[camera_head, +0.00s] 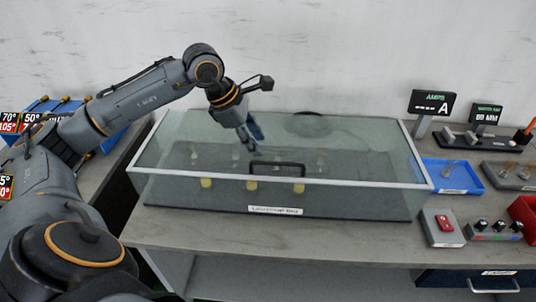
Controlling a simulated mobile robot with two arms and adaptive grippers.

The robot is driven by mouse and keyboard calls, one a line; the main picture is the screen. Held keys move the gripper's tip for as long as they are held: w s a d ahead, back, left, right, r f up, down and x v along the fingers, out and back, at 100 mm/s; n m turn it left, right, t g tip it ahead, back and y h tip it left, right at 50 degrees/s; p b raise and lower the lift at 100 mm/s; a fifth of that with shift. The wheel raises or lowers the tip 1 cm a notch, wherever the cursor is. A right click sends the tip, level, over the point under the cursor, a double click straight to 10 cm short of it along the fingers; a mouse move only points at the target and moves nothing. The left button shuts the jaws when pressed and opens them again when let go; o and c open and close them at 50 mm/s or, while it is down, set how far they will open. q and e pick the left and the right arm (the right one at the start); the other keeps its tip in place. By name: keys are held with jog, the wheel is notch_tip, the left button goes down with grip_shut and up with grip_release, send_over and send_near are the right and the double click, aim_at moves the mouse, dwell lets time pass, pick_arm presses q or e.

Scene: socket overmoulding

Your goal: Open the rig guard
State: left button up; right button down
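The rig guard (415,155) is a clear box with a pale frame, standing closed over the rig on the bench. A dark bar handle (277,166) sits at the front edge of its lid. Several small posts with yellow bases show through the clear panels. My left gripper (253,148) points down over the lid, just behind and left of the handle, and seems apart from it. Its fingers are small and partly overlapped, so their opening is unclear. My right gripper is out of view.
A label plate (275,210) is on the rig's front. To the right stand an AMPS display (433,103), a blue tray (453,175), a red switch box (442,227) and a knob panel (494,230). The bench front strip (330,237) is clear.

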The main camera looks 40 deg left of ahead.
aim_at(268, 164)
pick_arm(q)
jog(key=p+x, duration=0.1)
jog(key=x, duration=0.5)
jog(key=shift+f, duration=0.1)
jog(key=shift+x, duration=0.75)
grip_shut()
